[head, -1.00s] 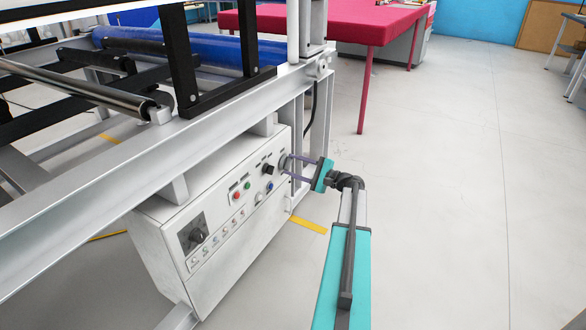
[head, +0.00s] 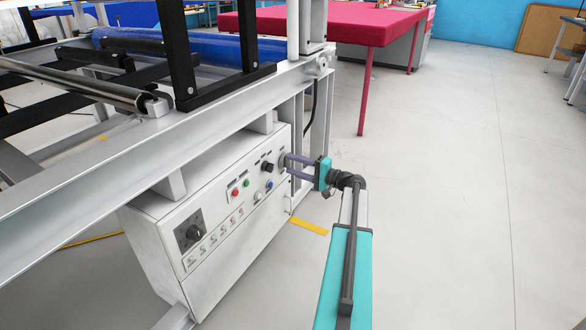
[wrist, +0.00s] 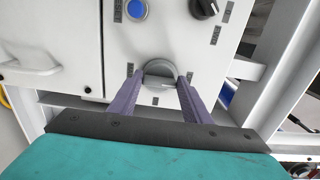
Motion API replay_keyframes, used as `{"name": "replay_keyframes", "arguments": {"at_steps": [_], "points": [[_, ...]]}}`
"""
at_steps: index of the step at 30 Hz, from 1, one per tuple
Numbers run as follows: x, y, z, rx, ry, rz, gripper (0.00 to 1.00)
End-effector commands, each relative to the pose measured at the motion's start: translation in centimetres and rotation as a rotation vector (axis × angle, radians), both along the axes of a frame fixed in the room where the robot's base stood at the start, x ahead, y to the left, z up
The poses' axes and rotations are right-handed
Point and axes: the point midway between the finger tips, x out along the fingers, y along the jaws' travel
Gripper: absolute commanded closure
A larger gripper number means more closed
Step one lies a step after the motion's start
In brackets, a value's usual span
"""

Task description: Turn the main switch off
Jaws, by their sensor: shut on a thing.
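The white control box (head: 225,270) hangs under the machine frame. At the far right end of its front panel is a round grey rotary switch (wrist: 158,74), which I take as the main switch; its labels are too small to read. My gripper (head: 287,161) reaches in from the right. In the wrist view its two purple fingers (wrist: 160,80) stand one on each side of the grey switch and are shut on it. The switch's ridge lies roughly level across the wrist picture. In the head view the fingertips partly hide the switch.
A frame post (head: 325,130) stands close behind my gripper. The floor to the right is clear.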

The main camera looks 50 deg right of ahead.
Motion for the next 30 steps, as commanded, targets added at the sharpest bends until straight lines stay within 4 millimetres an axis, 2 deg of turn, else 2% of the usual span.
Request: {"name": "replay_keyframes", "arguments": {"at_steps": [11, 12, 14, 15, 25, 30], "points": [[-0.16, 0.24, -0.23, -0.009, 0.003, 0.007, 0.79], [-0.15, 0.22, -0.22, -0.009, 0.002, 0.006, 0.50], [-0.12, 0.20, -0.20, -0.008, 0.002, 0.005, 0.39], [-0.11, 0.18, -0.18, -0.008, 0.001, 0.005, 0.38], [-0.11, 0.07, -0.03, -0.006, 0.001, 0.002, 0.38], [-0.90, -0.15, 0.06, -0.006, 0.001, 0.001, 0.38]]}}
